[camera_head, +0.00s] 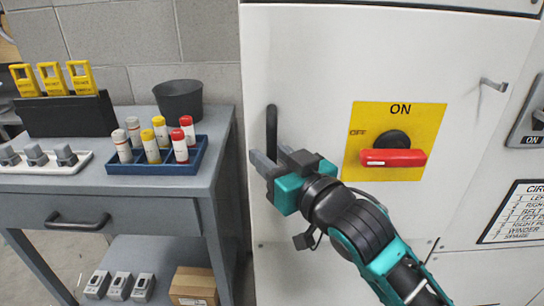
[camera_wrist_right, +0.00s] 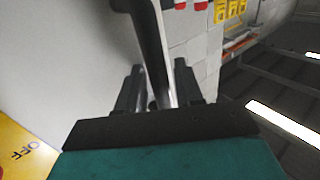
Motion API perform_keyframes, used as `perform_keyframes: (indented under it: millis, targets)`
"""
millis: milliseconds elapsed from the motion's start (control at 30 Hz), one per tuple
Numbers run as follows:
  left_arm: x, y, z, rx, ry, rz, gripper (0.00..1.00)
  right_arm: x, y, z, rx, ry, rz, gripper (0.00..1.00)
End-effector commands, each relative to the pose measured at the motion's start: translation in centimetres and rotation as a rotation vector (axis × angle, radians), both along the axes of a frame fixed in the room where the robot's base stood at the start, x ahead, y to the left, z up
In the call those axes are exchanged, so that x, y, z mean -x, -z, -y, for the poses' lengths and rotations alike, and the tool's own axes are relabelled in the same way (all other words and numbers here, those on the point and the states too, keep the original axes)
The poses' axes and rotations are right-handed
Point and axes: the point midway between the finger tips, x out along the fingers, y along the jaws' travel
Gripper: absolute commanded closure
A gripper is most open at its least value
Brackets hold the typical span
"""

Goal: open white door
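The white door (camera_head: 310,60) fills the middle of the head view and looks flush with its cabinet. Its dark upright bar handle (camera_head: 271,125) is near the left edge; the lower part is hidden by my right gripper (camera_head: 277,163). In the right wrist view the handle (camera_wrist_right: 152,45) runs between the fingers of my right gripper (camera_wrist_right: 158,88), with a gap visible on either side. The fingers are apart, around the handle but not closed on it. The door carries a yellow plate (camera_head: 435,115) with a red switch lever (camera_head: 392,158) lying level. My left gripper is out of view.
A grey workbench (camera_head: 215,150) stands left of the door, with a blue rack (camera_head: 195,163) of capped tubes, a dark pot (camera_head: 180,100) and yellow tags (camera_head: 82,78). A small latch (camera_head: 494,85) sits on the right. Floor in front of the door is mostly out of view.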

Motion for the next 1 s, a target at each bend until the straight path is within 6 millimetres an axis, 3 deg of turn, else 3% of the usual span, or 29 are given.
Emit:
perform_keyframes:
  millis: [367,1000]
  targets:
    - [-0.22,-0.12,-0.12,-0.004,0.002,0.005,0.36,0.03,0.03,0.03,0.001,0.000,-0.001,1.00]
    - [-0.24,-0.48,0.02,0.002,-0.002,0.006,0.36,0.28,0.01,0.15,0.002,-0.005,-0.001,1.00]
